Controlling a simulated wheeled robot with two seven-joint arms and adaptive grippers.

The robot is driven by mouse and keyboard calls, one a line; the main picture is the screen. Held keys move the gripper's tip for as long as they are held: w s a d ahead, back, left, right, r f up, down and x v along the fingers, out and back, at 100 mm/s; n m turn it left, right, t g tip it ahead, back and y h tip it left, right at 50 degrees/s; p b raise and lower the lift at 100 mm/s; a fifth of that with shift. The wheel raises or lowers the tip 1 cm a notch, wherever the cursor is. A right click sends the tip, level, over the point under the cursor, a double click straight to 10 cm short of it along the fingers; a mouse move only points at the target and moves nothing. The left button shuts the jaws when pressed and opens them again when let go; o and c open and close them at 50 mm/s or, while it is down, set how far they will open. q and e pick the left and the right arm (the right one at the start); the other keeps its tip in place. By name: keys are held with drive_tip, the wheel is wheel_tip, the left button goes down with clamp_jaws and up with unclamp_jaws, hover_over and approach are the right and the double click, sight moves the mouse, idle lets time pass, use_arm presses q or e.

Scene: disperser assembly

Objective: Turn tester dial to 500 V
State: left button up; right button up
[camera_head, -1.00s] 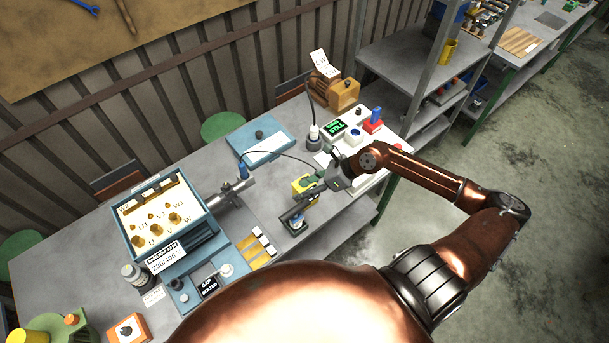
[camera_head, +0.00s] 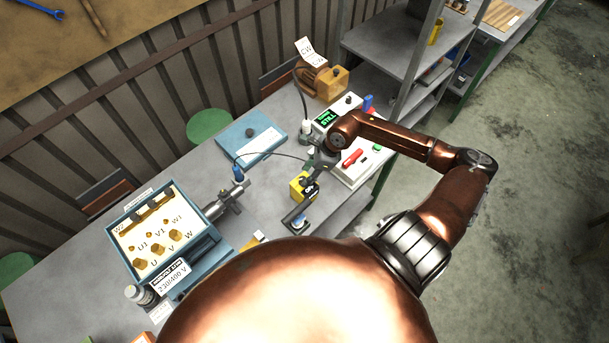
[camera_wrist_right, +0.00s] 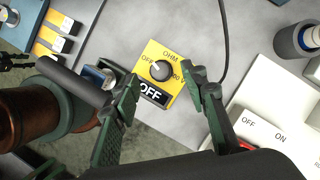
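The tester is a yellow box (camera_wrist_right: 168,66) with a black dial (camera_wrist_right: 160,70) and the labels OHM, OFF and 500 V, the last partly hidden. The dial's white mark points toward OFF, and its black display reads OFF. The tester also shows in the head view (camera_head: 298,187), partly covered by my right gripper (camera_head: 312,178). In the right wrist view, my right gripper (camera_wrist_right: 163,82) is open, with one finger on each side of the dial; I cannot tell whether they touch.
A white panel (camera_wrist_right: 285,130) with OFF and ON labels and a red switch stands right of the tester. A cable (camera_wrist_right: 224,45) runs close by. A blue terminal box (camera_head: 212,245) stands left in the head view, and a light blue plate (camera_head: 240,150) lies behind.

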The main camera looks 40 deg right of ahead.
sight(303, 180)
drive_tip(key=shift+w+a+f, duration=0.25)
drive_tip(key=shift+f, duration=0.35)
drive_tip(key=shift+w+a+f, duration=0.1)
drive_tip(key=shift+w+f, duration=0.05)
drive_tip(key=shift+f, duration=0.55)
drive_tip(key=shift+c, duration=0.4)
drive_tip(key=c, duration=0.8)
clamp_jaws()
use_arm(q)
drive_tip(key=shift+w+a+r, duration=0.1)
drive_tip(key=shift+w+r, duration=0.1)
drive_tip(key=shift+r, duration=0.1)
